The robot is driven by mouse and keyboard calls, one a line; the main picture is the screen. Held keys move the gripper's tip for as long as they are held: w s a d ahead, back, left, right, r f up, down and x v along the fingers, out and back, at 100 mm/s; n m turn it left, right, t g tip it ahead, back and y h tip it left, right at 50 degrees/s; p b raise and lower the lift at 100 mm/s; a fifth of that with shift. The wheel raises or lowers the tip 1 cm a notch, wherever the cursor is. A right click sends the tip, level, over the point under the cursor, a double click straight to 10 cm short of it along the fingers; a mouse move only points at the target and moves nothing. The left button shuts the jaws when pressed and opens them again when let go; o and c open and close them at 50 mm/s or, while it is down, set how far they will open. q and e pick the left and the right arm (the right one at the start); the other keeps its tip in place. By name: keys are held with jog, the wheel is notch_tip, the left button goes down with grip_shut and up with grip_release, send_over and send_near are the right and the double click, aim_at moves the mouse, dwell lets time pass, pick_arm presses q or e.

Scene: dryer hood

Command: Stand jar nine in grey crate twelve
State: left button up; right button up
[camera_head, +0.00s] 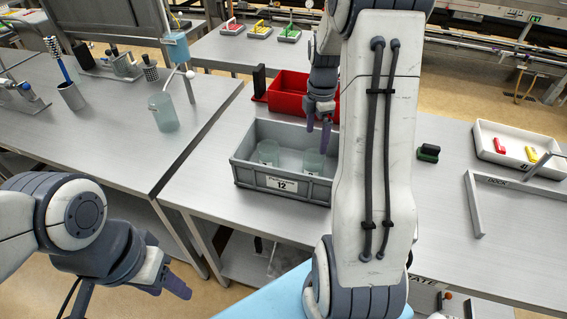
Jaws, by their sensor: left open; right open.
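The grey crate (246,175) stands on the middle table with a label reading 12 on its front. Two clear jars stand upright inside it, a left jar (268,152) and a right jar (314,164). I cannot read a number on either, so I cannot tell which is jar nine. My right gripper (318,138) is open, pointing down over the crate, with its fingertips just above or near the right jar; contact cannot be told. My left gripper (172,287) is open and empty at the lower left, away from the crate.
A red bin (287,96) stands behind the crate. Another clear container (163,111) stands on the left table. A dark green block (428,153) and a white tray (508,143) with red and yellow items lie to the right. My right arm hides part of the table.

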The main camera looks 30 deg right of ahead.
jog(key=s+a+r+m, duration=0.2)
jog(key=a, duration=0.9)
jog(key=s+a+r+m, duration=0.1)
jog(key=s+a+r, duration=0.15)
jog(key=a, duration=0.95)
jog(key=s+a+m, duration=0.2)
jog(key=s+a, duration=0.3)
jog(key=s, duration=0.3)
jog(key=s+a+m+y, duration=0.1)
jog(key=s+a+m, duration=0.2)
jog(key=s+a, duration=0.3)
jog(key=s, duration=0.2)
jog(key=shift+s+r, duration=0.25)
jog(key=shift+s, duration=0.1)
jog(key=shift+a, duration=0.1)
